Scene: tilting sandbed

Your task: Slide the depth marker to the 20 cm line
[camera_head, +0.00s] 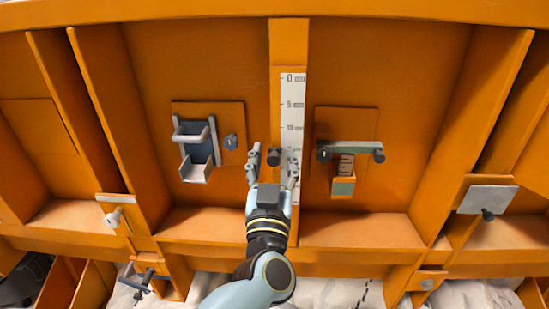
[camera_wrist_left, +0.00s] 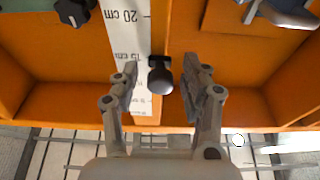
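The scale (camera_head: 292,100) is a white strip on an orange upright, marked 0 at the top with 5 and 10 below. In the left wrist view the scale (camera_wrist_left: 127,40) shows its 20 cm and 15 cm labels. The depth marker's dark knob (camera_head: 274,157) stands at the strip's left edge. In the wrist view the knob (camera_wrist_left: 160,75) shows near the 15 cm label, well apart from the 20 cm one. My left gripper (camera_head: 273,160) is open, one finger either side of the knob, with gaps visible in the wrist view (camera_wrist_left: 160,72). My right gripper is out of view.
Left of the scale is a grey bracket with a handle (camera_head: 193,133) and a round lock (camera_head: 230,142). Right of it is a green bar with dark knobs (camera_head: 350,148) above a small gauge (camera_head: 344,186). Orange ribs and a lower ledge (camera_head: 365,228) bound the bays.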

